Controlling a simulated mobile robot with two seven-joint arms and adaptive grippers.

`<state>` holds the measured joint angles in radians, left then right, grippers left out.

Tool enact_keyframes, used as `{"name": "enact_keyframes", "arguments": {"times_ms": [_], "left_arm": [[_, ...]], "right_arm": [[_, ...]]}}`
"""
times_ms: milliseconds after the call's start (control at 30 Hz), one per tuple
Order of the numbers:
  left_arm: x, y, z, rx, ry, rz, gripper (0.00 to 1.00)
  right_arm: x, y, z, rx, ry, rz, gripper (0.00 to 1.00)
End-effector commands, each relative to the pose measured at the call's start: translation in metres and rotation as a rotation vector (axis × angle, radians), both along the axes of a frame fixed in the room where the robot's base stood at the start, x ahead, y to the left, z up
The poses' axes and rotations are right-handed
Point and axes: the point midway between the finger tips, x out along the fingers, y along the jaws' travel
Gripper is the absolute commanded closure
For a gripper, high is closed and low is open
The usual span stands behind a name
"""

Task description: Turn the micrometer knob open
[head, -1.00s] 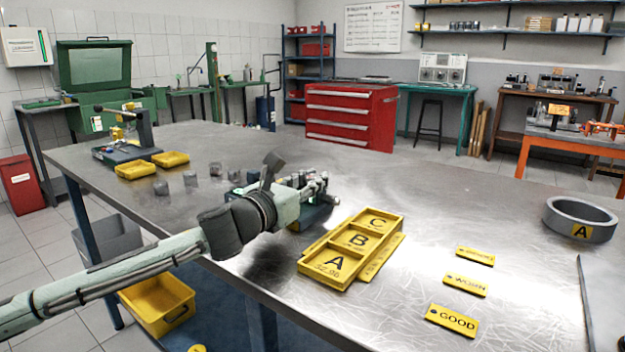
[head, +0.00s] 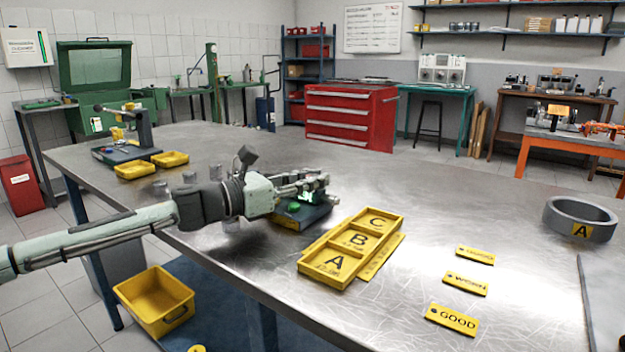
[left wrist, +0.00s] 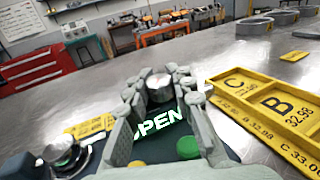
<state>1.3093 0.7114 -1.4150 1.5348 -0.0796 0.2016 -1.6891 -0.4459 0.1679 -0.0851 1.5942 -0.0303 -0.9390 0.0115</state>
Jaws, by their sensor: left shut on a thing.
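The micrometer stands on a dark blue base (head: 303,217) on the steel bench, left of the lettered yellow tray. Its silver knob (left wrist: 159,86) sits between the fingers of my left gripper (head: 316,183) in the left wrist view. The gripper is shut on the knob and hides most of the micrometer in the head view. A display (left wrist: 160,121) behind the fingers reads OPEN in green letters, its first letter partly covered. A green button (left wrist: 188,147) and a yellow button (left wrist: 137,165) show below it. My right gripper is not in view.
The yellow tray (head: 333,281) marked A, B and C lies right of the micrometer. Yellow tags, including a GOOD tag (head: 452,320), and a grey ring (head: 580,220) lie farther right. Small yellow trays (head: 170,159) are at the back left.

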Motion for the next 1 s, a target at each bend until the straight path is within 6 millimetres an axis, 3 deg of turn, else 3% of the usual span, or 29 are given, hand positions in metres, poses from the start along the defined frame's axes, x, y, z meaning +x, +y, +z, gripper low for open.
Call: {"name": "enact_keyframes", "arguments": {"times_ms": [233,267,433,767,1000], "left_arm": [[0.0,0.0,0.0,0.0,0.0,0.002,1.0],[0.0,0.0,0.0,0.001,0.001,0.002,0.74],[0.0,0.0,0.0,0.0,0.0,0.002,0.55],[0.0,0.0,0.003,0.001,-0.002,0.001,0.55],[0.001,0.001,0.041,0.003,-0.009,0.002,0.55]], "right_arm": [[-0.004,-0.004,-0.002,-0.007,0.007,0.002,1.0],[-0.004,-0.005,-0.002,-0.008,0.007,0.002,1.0],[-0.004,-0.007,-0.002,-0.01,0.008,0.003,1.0],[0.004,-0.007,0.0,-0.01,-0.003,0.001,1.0],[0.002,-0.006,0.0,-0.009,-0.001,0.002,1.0]]}}
